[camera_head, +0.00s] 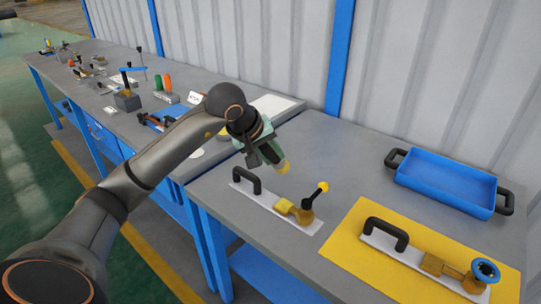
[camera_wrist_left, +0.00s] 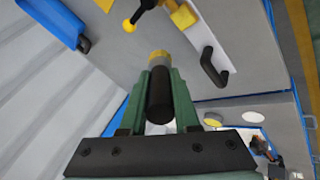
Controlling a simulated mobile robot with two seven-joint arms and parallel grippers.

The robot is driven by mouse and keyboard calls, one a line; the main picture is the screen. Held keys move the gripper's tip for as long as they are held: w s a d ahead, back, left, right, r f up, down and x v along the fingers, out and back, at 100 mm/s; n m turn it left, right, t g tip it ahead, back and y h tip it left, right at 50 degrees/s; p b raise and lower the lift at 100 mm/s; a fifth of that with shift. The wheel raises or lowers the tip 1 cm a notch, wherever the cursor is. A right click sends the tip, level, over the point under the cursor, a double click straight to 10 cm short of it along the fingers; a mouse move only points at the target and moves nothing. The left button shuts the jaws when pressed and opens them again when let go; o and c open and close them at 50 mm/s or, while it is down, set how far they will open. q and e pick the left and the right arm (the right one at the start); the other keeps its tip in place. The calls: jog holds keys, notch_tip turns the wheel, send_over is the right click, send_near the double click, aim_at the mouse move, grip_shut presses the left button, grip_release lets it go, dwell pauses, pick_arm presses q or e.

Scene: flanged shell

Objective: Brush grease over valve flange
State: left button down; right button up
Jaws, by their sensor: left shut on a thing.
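My left gripper (camera_head: 270,153) is shut on a brush with a black handle (camera_wrist_left: 160,95) and a yellow end (camera_head: 283,167). A valve with a blue round flange (camera_head: 485,271) and a brass-coloured body (camera_head: 440,265) sits on a white plate with a black handle, on a yellow mat (camera_head: 350,249). The gripper is well to the left of this flange and apart from it. The left wrist view shows the brush between both green fingers. My right gripper is not in view.
A second white plate (camera_head: 252,195) carries a black handle, a brass block and a lever with a yellow ball (camera_head: 323,187), close to the gripper. A blue tray (camera_head: 445,184) stands at the back right. Another bench at left holds several small tools.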

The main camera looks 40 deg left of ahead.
pick_arm(q)
jog(key=shift+s+r, duration=0.1)
jog(key=shift+d, duration=0.1)
jog(key=shift+f+b, duration=1.85)
jog(key=shift+f, duration=0.65)
